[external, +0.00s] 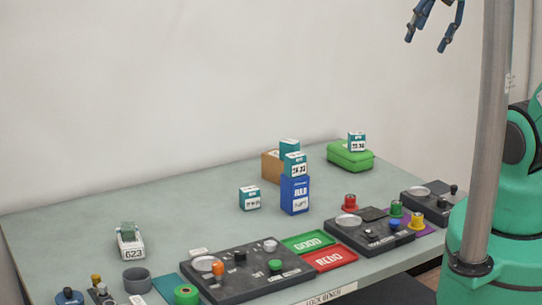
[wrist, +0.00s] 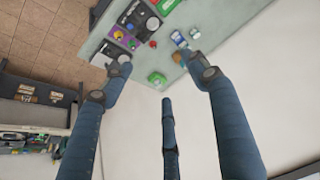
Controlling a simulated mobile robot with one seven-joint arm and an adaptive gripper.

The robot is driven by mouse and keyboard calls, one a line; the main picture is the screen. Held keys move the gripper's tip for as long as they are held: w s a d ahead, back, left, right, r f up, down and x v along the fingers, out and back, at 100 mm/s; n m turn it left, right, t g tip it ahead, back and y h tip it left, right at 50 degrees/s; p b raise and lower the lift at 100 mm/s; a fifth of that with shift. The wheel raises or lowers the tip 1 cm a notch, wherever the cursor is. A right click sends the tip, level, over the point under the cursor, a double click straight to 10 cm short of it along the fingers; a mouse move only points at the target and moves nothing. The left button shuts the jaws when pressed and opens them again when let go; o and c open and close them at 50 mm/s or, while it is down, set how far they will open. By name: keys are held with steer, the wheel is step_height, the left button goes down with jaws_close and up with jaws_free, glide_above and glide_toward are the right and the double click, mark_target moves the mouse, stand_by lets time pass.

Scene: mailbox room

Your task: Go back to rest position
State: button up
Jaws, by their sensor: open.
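My gripper (external: 427,40) is high at the top right of the external view, well above and apart from the table. Its blue fingers are spread with nothing between them. In the wrist view my gripper (wrist: 160,75) is also open and empty, with the table far beyond the fingertips. The grey-green table (external: 120,200) stands against a plain wall. Part of the arm is hidden behind a grey pole or out of the frame.
On the table are a blue box (external: 295,195), a green case (external: 350,156), a brown box (external: 271,167), small teal-and-white boxes (external: 249,198), dark control panels (external: 240,270), and green and red trays (external: 330,258). Air around my gripper is clear. Shelving (wrist: 30,140) shows in the wrist view.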

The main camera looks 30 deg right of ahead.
steer(key=shift+s+d+f, duration=0.2)
steer(key=shift+s+d, duration=0.05)
steer(key=shift+s, duration=0.25)
step_height(320, 180, down, 9)
steer(key=b, duration=0.9)
steer(key=shift+f, duration=0.15)
stand_by(0.8)
